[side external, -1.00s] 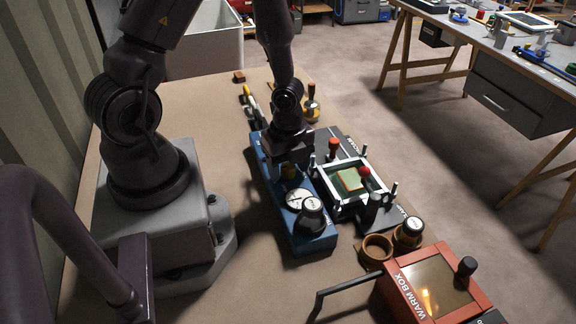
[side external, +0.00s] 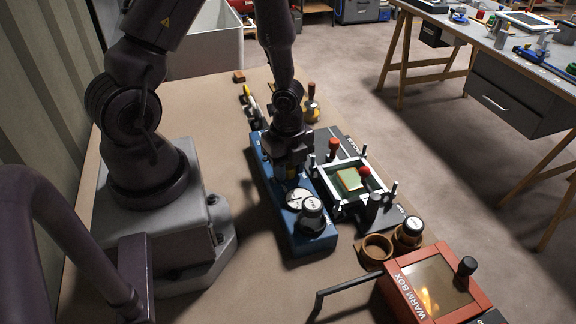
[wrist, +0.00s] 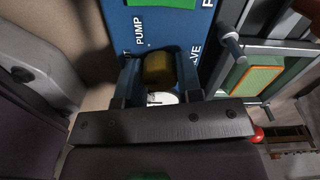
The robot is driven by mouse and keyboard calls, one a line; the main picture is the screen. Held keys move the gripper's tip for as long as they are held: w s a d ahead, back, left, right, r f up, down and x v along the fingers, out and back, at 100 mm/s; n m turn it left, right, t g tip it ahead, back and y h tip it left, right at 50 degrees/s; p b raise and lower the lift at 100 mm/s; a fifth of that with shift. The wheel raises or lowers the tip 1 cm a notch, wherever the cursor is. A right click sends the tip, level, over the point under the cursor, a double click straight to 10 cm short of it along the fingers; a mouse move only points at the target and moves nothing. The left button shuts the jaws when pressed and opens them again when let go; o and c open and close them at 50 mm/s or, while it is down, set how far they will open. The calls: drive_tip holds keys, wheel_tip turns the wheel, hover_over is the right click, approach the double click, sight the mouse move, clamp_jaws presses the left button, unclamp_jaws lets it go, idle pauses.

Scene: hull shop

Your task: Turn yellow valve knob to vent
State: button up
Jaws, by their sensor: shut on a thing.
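The yellow valve knob (wrist: 158,68) sits on the blue pump unit (wrist: 152,40), between the two fingers of my gripper (wrist: 158,75) in the wrist view. My gripper (side external: 289,170) is shut on the knob from above. In the side view only a little of the yellow knob (side external: 291,173) shows below the fingers. The blue unit (side external: 316,243) carries a white round dial (side external: 298,198) and a dark knob with a pale top just in front of my gripper. The knob's pointer and the vent mark cannot be made out.
A white-railed frame (side external: 331,189) with a green panel stands close on the right. A red warm box (side external: 398,287) with a long handle and two brown round holders (side external: 376,247) are at the front right. The bench (side external: 215,125) left of the blue unit is clear.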

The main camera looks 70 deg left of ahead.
sight(288, 166)
drive_tip(key=n, duration=0.5)
drive_tip(key=shift+n, duration=0.4)
drive_tip(key=n, duration=0.5)
drive_tip(key=shift+n, duration=0.3)
drive_tip(key=o, duration=0.9)
drive_tip(key=shift+r, duration=0.1)
wheel_tip(288, 166, up, 13)
drive_tip(key=shift+f, duration=0.1)
